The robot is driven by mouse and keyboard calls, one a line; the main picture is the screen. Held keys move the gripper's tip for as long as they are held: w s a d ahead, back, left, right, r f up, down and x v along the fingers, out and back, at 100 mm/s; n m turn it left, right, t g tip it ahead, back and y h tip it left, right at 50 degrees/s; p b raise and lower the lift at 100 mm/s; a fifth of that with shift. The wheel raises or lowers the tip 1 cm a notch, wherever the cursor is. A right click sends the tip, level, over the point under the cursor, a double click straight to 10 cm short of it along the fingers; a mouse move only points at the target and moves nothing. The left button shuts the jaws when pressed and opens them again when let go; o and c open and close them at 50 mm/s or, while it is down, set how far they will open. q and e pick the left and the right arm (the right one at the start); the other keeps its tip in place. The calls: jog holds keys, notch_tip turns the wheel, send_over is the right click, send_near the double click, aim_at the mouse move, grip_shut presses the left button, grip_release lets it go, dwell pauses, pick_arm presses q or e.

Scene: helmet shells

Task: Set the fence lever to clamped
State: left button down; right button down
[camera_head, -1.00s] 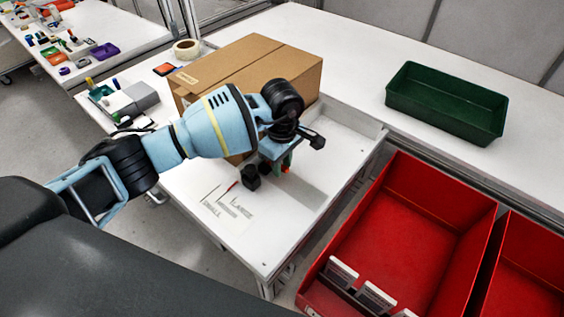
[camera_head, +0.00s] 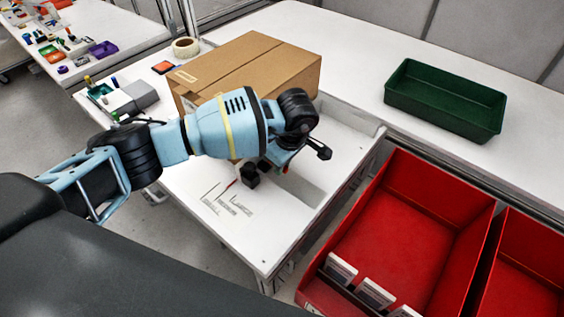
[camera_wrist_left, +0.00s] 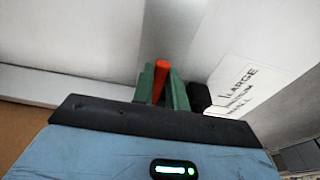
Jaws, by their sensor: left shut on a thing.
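The red-orange fence lever (camera_wrist_left: 161,78) stands between the two green fingers of my left gripper (camera_wrist_left: 162,88) in the left wrist view. The fingers are shut on it. In the head view the gripper hangs low over the white station (camera_head: 235,222), in front of the cardboard box; its fingers and the lever are hidden behind my wrist. A black block (camera_head: 250,176) shows just left of the wrist. A size label (camera_wrist_left: 240,88) reading LARGE, MEDIUM, SMALL lies beside it. The lever's clamped or free position cannot be told. My right gripper is not in view.
A cardboard box (camera_head: 262,62) stands close behind my left wrist. Red bins (camera_head: 405,225) lie to the right, below the station's edge. A green tray (camera_head: 445,105) stands on the back table. A tape roll (camera_head: 185,47) and grey block (camera_head: 140,94) are at left.

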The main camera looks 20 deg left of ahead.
aim_at(287, 170)
pick_arm(q)
jog(key=c, duration=1.5)
grip_release()
jog(key=shift+o, duration=0.5)
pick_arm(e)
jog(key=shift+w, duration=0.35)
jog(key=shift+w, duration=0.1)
pick_arm(q)
jog(key=r, duration=0.4)
jog(key=d+r, duration=0.1)
jog(key=r, duration=0.1)
jog(key=shift+s+d+r, duration=0.1)
jog(key=shift+s+r, duration=0.1)
jog(key=shift+r, duration=0.1)
jog(key=shift+d+r, duration=0.1)
jog(key=shift+r, duration=0.45)
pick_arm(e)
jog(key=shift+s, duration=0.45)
pick_arm(q)
jog(key=shift+s, duration=0.1)
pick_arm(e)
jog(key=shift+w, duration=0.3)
